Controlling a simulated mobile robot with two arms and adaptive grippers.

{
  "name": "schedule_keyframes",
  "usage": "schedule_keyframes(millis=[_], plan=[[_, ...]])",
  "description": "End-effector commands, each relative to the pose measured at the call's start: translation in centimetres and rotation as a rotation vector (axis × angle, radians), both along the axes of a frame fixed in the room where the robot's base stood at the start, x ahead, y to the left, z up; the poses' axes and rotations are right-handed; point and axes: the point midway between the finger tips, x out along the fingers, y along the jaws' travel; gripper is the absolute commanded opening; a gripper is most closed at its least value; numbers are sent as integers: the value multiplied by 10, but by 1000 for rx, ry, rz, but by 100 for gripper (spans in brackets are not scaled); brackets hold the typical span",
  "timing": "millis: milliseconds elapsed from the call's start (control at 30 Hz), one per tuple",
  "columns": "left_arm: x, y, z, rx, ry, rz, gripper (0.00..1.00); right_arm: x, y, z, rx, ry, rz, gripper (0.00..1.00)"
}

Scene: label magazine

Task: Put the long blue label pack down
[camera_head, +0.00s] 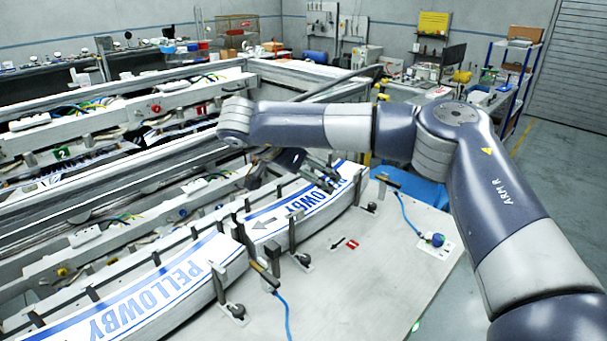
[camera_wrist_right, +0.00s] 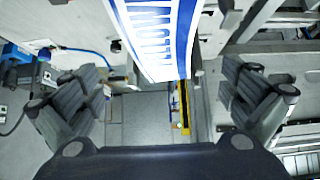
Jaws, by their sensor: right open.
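A white label pack with blue bands and blue lettering (camera_head: 338,200) lies in the right part of the curved magazine channel (camera_head: 262,250) in the head view. My right gripper (camera_head: 322,172) is over its far end, and my arm hides part of the area behind it. In the right wrist view the pack (camera_wrist_right: 158,38) runs in from the top, its end between my spread fingers (camera_wrist_right: 170,95). Gaps show on both sides, so the right gripper is open and not clamped on it. My left gripper is in neither view.
Another blue-and-white PELLOWBY pack (camera_head: 150,300) lies in the left part of the channel. Black upright posts and clamps (camera_head: 291,238) line the front edge. The pale table (camera_head: 385,265) is mostly clear, with a blue cable (camera_head: 404,212). A blue bin (camera_head: 410,186) stands behind.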

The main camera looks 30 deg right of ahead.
Motion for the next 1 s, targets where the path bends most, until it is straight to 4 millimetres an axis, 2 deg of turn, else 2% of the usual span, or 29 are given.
schedule_keyframes(millis=[67, 200, 367, 400, 700, 900, 1000], plan=[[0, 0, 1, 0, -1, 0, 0, 0, 1, 4, 0, -1, 0, 100], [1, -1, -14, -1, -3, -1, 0, -2, 8, 7, 1, -3, 1, 100], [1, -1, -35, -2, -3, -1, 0, -7, 23, 20, 0, -4, 3, 100], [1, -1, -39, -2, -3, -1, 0, -10, 36, 19, 0, -2, 8, 100], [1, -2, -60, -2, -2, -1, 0, -34, 102, 22, -3, -3, 6, 100], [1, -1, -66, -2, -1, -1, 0, -43, 127, 23, 0, -2, 3, 100], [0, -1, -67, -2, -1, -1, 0, -45, 132, 24, -1, -1, 1, 100]])
